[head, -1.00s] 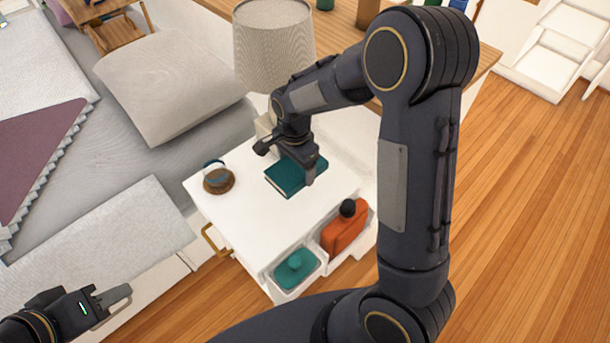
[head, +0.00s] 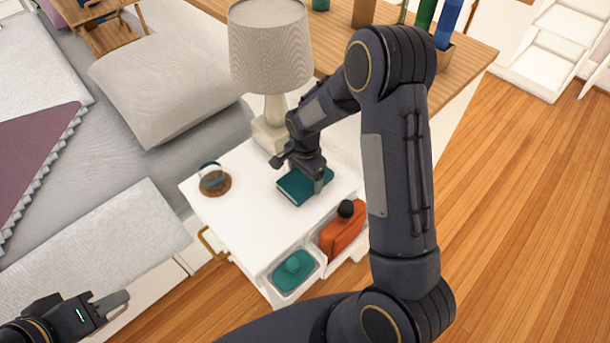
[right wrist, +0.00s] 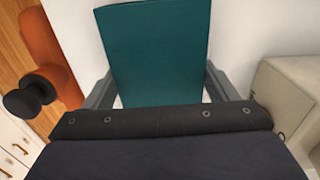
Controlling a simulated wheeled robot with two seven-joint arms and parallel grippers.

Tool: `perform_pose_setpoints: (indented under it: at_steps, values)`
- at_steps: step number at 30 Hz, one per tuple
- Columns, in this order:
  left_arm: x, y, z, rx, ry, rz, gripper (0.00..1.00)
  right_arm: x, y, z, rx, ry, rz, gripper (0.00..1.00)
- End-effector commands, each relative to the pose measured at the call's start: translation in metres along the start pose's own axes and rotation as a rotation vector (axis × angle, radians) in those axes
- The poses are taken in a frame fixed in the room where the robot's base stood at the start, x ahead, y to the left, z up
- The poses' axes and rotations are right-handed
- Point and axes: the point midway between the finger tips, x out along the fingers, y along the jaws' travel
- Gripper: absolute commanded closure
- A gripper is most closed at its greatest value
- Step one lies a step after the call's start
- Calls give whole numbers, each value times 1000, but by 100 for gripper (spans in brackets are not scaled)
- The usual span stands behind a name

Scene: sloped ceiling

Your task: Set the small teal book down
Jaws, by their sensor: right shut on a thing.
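The small teal book (head: 297,188) is at the white nightstand top (head: 245,213), between the lamp and the orange bottle. My right gripper (head: 305,178) comes down over it from above. In the right wrist view the teal book (right wrist: 158,50) lies between the two fingers of my right gripper (right wrist: 160,88), which is shut on it. The book looks flat and on or very close to the white top; I cannot tell if it touches. My left gripper (head: 118,300) is at the lower left, away from the nightstand; its jaw opening is not clear.
A lamp (head: 270,50) stands behind the book. A small globe-like item on a round wooden base (head: 214,185) is left of it. The top's front left is clear.

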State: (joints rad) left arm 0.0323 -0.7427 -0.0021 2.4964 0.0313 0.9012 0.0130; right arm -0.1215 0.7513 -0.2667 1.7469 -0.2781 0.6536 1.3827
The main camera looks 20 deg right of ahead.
Motion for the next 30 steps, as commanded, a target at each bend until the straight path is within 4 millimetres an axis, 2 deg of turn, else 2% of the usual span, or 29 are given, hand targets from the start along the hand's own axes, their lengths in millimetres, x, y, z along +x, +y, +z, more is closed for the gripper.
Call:
perform_pose_setpoints:
  at_steps: [3, 4, 8, 14, 19, 30]
  values:
    - [4, -2, 2, 0, 0, 0, 64, 5, 0, 0, 0, 0, 0, 48]
    - [2, -1, 1, 0, 0, 0, 64, 3, 0, 0, 0, 0, 0, 16]
    - [2, -1, 1, 0, 0, 0, 64, 3, 0, 0, 0, 0, 0, 0]
    - [2, -1, 1, 0, 0, 0, 64, 2, 0, 0, 0, 0, 0, 0]
    - [-2, 1, -1, 0, 0, 0, 64, -10, -1, 0, 0, 1, -2, 0]
    - [-11, 5, -5, 0, 0, 0, 64, -87, -1, 0, 0, 2, -5, 0]
